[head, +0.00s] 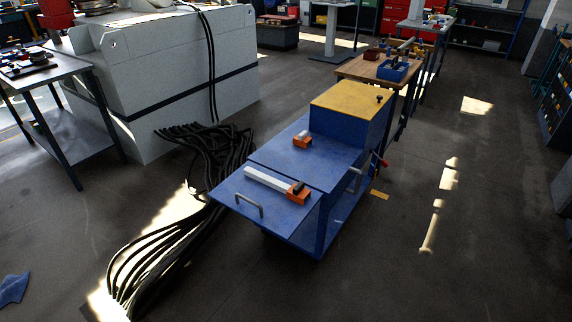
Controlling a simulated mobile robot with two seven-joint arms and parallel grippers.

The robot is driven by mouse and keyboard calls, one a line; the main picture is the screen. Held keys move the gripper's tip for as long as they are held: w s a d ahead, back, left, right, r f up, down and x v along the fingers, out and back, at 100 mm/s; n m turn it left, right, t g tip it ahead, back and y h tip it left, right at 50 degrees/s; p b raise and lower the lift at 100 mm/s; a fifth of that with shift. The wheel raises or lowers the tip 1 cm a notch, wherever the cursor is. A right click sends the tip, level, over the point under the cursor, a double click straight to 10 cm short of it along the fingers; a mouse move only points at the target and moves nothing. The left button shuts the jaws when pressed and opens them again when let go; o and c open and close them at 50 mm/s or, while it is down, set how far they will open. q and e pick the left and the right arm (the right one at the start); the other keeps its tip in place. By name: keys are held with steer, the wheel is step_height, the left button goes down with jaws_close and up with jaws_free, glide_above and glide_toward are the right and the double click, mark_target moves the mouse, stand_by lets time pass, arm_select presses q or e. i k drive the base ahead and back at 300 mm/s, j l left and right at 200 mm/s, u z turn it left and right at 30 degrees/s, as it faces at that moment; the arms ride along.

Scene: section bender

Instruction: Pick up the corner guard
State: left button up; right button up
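No object can be told for certain as the corner guard. On the blue cart (285,175) lie a small orange and white piece (303,138), towards the back of the top, and a long white bar (268,181) near the front. An orange and dark block (299,192) sits at the bar's right end. Both pieces are small in view, and their exact shape is unclear. Neither of my grippers shows in the head view.
A raised yellow-topped box (350,97) forms the cart's back end, and a metal handle (249,203) is at its front. Black cables (165,265) spread over the floor left of the cart, beside a large grey machine (165,80). The floor at right is mostly open.

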mark_target(301, 139)
steer(key=i+j+u, duration=0.25)
steer(key=j+u, duration=0.15)
steer(key=i+j+u, duration=0.5)
steer(key=i+u, duration=0.15)
steer(key=u, duration=0.15)
steer(key=i+j+u, duration=0.3)
steer(key=i, duration=0.25)
steer(key=i+u, duration=0.25)
steer(key=i, duration=0.25)
steer(key=i+z, duration=0.4)
steer(key=i, duration=0.15)
steer(key=i+j+z, duration=0.1)
steer(key=i+z, duration=0.25)
steer(key=i, duration=0.2)
steer(key=i+z, duration=0.35)
steer(key=i+l+z, duration=0.1)
steer(key=z, duration=0.25)
steer(key=i+j+z, duration=0.15)
steer(key=i+z, duration=0.75)
steer(key=z, duration=0.25)
steer(key=i+z, duration=0.4)
steer(key=i+j+z, duration=0.3)
steer(key=i, duration=0.25)
